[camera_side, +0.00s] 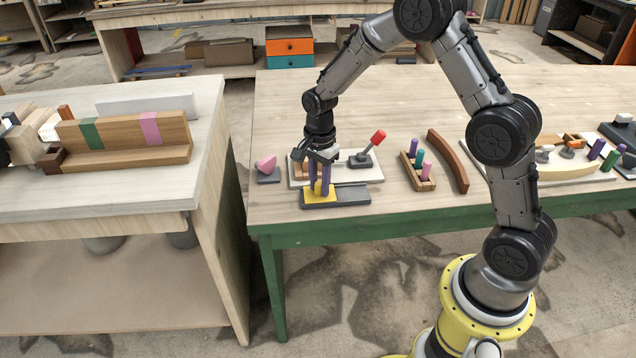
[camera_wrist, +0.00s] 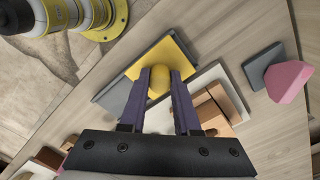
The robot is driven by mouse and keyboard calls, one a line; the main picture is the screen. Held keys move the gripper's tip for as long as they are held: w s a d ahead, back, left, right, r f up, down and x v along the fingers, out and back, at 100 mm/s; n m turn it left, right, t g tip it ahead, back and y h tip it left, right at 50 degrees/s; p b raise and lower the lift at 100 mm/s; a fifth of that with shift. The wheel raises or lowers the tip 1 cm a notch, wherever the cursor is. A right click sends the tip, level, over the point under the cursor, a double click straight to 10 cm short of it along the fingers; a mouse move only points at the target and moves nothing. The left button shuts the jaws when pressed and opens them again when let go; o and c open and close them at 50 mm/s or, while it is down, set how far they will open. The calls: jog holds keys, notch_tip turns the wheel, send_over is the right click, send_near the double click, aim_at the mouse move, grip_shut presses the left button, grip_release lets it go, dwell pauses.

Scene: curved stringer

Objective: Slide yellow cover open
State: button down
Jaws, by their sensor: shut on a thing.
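The yellow cover (camera_side: 318,196) is a flat plate on a grey base (camera_side: 347,196) at the front of the table. In the side view it lies toward the left end of the base, with bare grey to its right. In the wrist view the yellow cover (camera_wrist: 181,52) carries a rounded yellow knob (camera_wrist: 158,83). My gripper (camera_side: 320,190) points down over the cover; its purple fingers are shut on the knob. In the wrist view the fingers of my gripper (camera_wrist: 158,85) sit on both sides of the knob and hide part of it.
A white board with a red-tipped lever (camera_side: 378,137) lies behind the cover. A pink block on a grey base (camera_side: 266,166) stands to the left. A wooden tray with coloured pegs (camera_side: 418,172) and a brown curved piece (camera_side: 448,160) are to the right. The table's front edge is close.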

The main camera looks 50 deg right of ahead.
jog(key=s+d, duration=0.4)
jog(key=d, duration=0.1)
jog(key=shift+s, duration=0.4)
jog(key=shift+r, duration=0.1)
jog(key=c, duration=0.6)
grip_release()
notch_tip(320, 180, up, 14)
